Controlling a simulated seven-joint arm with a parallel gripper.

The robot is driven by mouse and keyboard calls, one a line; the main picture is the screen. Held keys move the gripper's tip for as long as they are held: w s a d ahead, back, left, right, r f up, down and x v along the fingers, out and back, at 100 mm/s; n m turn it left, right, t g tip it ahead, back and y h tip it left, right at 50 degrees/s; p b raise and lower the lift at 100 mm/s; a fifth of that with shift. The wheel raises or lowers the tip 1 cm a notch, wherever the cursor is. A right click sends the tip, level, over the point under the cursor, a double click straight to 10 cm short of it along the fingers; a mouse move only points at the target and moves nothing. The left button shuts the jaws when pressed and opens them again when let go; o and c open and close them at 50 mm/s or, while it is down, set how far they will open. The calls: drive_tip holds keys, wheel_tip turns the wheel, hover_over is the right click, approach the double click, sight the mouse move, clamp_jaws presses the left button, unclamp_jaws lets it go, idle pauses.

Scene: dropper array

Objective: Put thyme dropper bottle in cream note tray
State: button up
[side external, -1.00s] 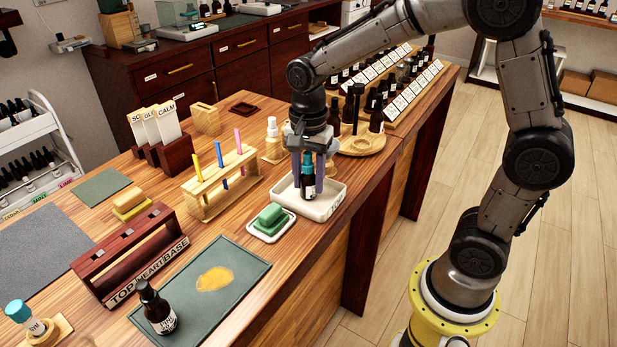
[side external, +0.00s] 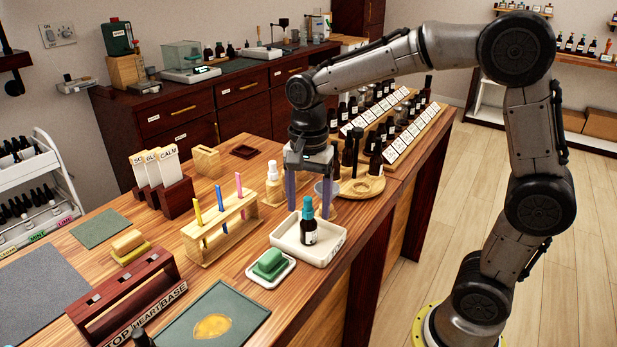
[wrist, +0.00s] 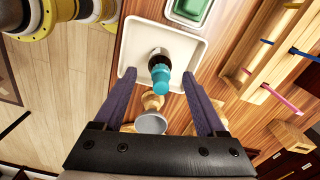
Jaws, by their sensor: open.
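A dark dropper bottle (side external: 308,231) with a teal cap stands upright inside the cream note tray (side external: 330,256); its label is too small to read. In the wrist view the same bottle (wrist: 161,72) stands in the tray (wrist: 127,59), its cap pointing toward my gripper. My gripper (side external: 309,205) is open and empty, above and slightly behind the bottle, its fingers apart from it. In the wrist view my gripper (wrist: 160,97) has its two fingers wide apart, with the bottle beyond and between them.
A green block on a small white dish (side external: 270,265) sits at the tray's front left. A wooden rack (side external: 222,228) with coloured sticks stands left. A round wooden stand (side external: 365,187) with dark bottles is behind right. The table edge is close on the right.

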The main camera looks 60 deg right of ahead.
wheel_tip(320, 180, up, 7)
drive_tip(key=shift+f, duration=0.2)
drive_tip(key=shift+s+r, duration=0.2)
drive_tip(key=shift+r, duration=0.05)
drive_tip(key=s+f+n+t, duration=0.1)
drive_tip(key=s+n+t, duration=0.1)
drive_tip(key=s+n, duration=0.5)
drive_tip(key=s+f+n+t, duration=0.2)
drive_tip(key=s+n+t, duration=0.1)
drive_tip(key=s+n, duration=0.5)
drive_tip(key=shift+s+d+f+t, duration=0.15)
drive_tip(key=shift+s+f+t, duration=0.15)
drive_tip(key=shift+s, duration=0.45)
